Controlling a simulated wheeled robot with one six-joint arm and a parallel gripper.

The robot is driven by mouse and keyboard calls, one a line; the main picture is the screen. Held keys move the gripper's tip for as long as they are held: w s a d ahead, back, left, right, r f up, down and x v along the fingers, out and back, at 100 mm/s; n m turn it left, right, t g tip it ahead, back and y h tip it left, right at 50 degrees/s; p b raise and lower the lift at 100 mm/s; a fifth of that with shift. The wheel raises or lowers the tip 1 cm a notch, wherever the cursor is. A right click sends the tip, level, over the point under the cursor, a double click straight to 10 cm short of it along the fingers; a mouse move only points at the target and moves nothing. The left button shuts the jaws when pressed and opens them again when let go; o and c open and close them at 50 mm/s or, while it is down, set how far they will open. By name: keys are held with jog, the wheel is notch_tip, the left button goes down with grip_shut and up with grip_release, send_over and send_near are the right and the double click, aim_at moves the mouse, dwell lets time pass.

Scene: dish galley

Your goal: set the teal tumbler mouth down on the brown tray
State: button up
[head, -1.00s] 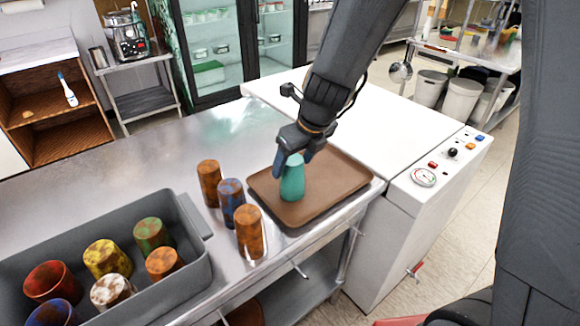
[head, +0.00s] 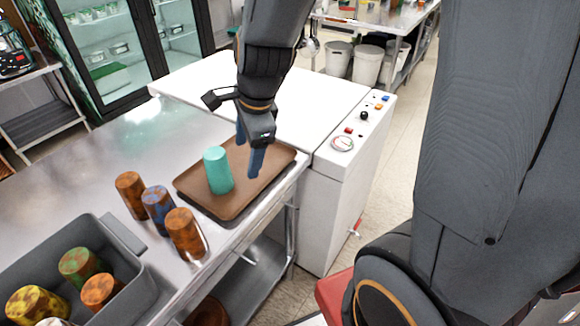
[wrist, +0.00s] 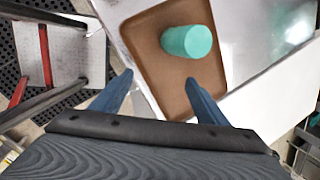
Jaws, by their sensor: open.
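The teal tumbler (head: 218,172) stands upright on the brown tray (head: 250,193), near the tray's left side. Its upper end looks closed and flat, so its mouth faces down. It also shows in the wrist view (wrist: 188,42), standing clear of the tray's rim. My gripper (head: 248,152) is open and empty, to the right of the tumbler and apart from it. In the wrist view, the open fingers (wrist: 158,79) have nothing between them, and the tumbler lies beyond them.
Several patterned tumblers stand near the tray, including an orange one (head: 185,234) and a blue one (head: 158,209). A grey bin (head: 133,270) holds more tumblers at lower left. A white machine (head: 330,185) adjoins the counter on the right.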

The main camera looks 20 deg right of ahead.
jog(key=s+d+f+n+g+h, duration=0.1)
jog(key=s+d+n, duration=0.6)
jog(key=n, duration=1)
jog(key=shift+s+d+f+n+h, duration=0.15)
jog(key=shift+s+d+n+h, duration=0.2)
jog(key=shift+s+n, duration=0.1)
notch_tip(320, 180, down, 2)
jog(key=shift+f+g+b, duration=0.2)
jog(key=shift+g+b, duration=0.1)
jog(key=shift+b, duration=0.7)
